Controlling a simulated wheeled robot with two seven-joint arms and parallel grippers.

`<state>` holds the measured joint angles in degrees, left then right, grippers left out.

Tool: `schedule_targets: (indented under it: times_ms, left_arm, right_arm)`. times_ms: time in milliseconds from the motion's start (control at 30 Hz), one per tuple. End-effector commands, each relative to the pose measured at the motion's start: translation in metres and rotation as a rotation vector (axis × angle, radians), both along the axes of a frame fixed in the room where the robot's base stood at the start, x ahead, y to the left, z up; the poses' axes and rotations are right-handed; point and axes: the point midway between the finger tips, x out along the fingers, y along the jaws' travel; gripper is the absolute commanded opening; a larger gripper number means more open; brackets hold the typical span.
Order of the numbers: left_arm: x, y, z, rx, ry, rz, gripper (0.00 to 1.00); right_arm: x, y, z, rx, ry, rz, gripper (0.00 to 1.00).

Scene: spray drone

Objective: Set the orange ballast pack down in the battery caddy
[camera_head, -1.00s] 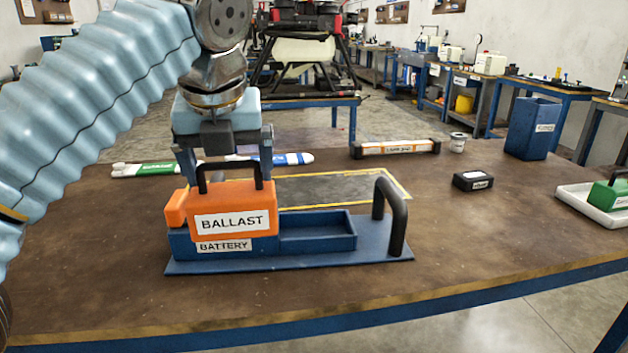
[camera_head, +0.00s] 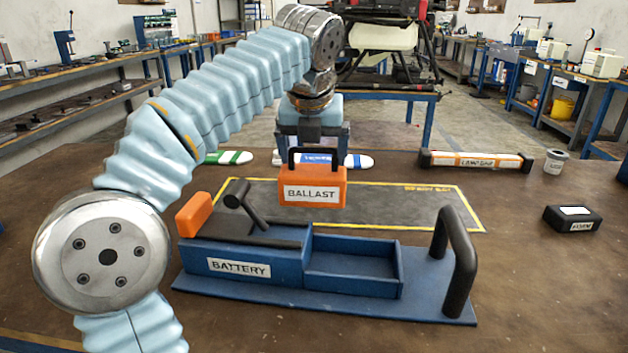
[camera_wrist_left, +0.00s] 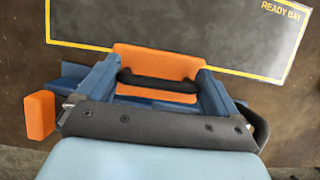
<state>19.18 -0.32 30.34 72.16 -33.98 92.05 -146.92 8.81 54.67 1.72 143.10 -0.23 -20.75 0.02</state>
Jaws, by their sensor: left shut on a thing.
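My left gripper (camera_head: 314,150) is shut on the black handle of the orange ballast pack (camera_head: 311,199) and holds it upright, label facing me. In the head view the pack appears behind the blue battery caddy (camera_head: 376,289), against the dark mat. In the left wrist view the pack (camera_wrist_left: 155,62) shows between the blue fingers, with its handle (camera_wrist_left: 158,84) across them. The caddy's left compartment holds a black battery (camera_head: 240,228) with an orange end and a handle. Its right compartment is empty. My right gripper is not in view.
The caddy's tall black handle (camera_head: 458,262) rises at its right end. A yellow-edged mat (camera_head: 415,213) lies behind it. A lamp bar (camera_head: 475,161), a grey can (camera_head: 556,160) and a black box (camera_head: 572,218) stand to the right.

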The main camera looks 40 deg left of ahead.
Motion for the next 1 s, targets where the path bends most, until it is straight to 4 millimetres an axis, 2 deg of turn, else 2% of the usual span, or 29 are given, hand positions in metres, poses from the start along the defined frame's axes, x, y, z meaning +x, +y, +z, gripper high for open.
schedule_targets:
  times_ms: [100,200,367,600,933,967,1000]
  left_arm:
    - [0.011,0.009,-0.018,0.000,-0.002,0.001,0.09]
    - [0.016,0.013,-0.025,0.001,-0.003,0.000,0.09]
    - [0.021,0.017,-0.032,0.001,-0.003,0.000,0.09]
    - [0.023,0.020,-0.065,0.000,-0.003,0.001,0.09]
    - [0.024,0.020,-0.068,-0.001,-0.004,0.000,0.09]
    - [0.024,0.020,-0.069,-0.002,-0.001,-0.001,0.97]
    - [0.024,0.020,-0.069,-0.002,-0.001,0.000,1.00]
  right_arm:
    - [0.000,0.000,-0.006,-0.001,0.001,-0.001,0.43]
    - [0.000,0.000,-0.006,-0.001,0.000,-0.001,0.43]
    - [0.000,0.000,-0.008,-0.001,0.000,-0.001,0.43]
    - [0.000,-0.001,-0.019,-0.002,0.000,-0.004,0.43]
    - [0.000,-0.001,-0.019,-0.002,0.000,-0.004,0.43]
    - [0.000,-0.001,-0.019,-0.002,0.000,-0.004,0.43]
    - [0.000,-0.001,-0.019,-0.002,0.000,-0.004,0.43]
